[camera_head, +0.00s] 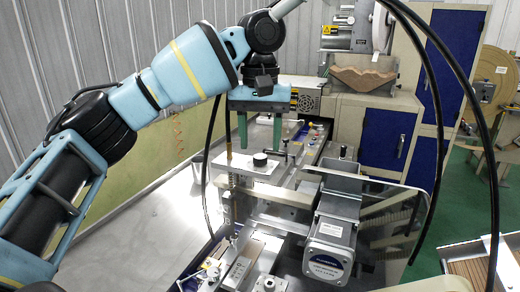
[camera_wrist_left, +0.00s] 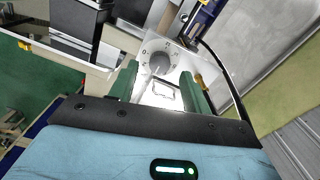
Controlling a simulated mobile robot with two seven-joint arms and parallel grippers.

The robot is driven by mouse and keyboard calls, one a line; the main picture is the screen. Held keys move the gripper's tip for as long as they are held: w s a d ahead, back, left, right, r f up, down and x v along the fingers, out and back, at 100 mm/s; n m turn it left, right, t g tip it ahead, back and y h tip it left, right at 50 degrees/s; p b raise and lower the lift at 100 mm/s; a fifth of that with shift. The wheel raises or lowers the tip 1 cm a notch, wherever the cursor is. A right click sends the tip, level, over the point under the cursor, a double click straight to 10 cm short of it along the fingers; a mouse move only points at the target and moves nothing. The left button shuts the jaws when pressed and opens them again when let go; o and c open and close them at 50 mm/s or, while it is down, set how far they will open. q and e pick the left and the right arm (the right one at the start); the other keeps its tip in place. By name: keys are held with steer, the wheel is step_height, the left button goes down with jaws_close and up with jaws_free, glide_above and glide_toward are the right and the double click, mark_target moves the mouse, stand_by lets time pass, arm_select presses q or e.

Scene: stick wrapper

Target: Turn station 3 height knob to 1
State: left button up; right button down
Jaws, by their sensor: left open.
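A dark round knob (camera_head: 260,159) sits on a pale metal plate (camera_head: 238,166) near the middle of the machine. I see no station number on it. In the left wrist view the knob (camera_wrist_left: 160,62) is grey, with small dial marks around it on the white plate (camera_wrist_left: 150,92); its exact setting is too small to read surely. My left gripper (camera_head: 260,147) points down over the knob with its two green fingers apart. In the left wrist view the fingers (camera_wrist_left: 159,71) stand on either side of the knob; touching cannot be told. My right gripper is not in view.
A grey motor box (camera_head: 330,250) stands in front, right of the knob plate. Black cables (camera_head: 430,130) arch down the right side. A blue and cream cabinet (camera_head: 388,137) stands behind.

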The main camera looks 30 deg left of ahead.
mark_target(260, 160)
arm_select(q)
steer(key=shift+f, duration=1.5)
steer(key=shift+c, duration=0.5)
steer(key=c, duration=0.9)
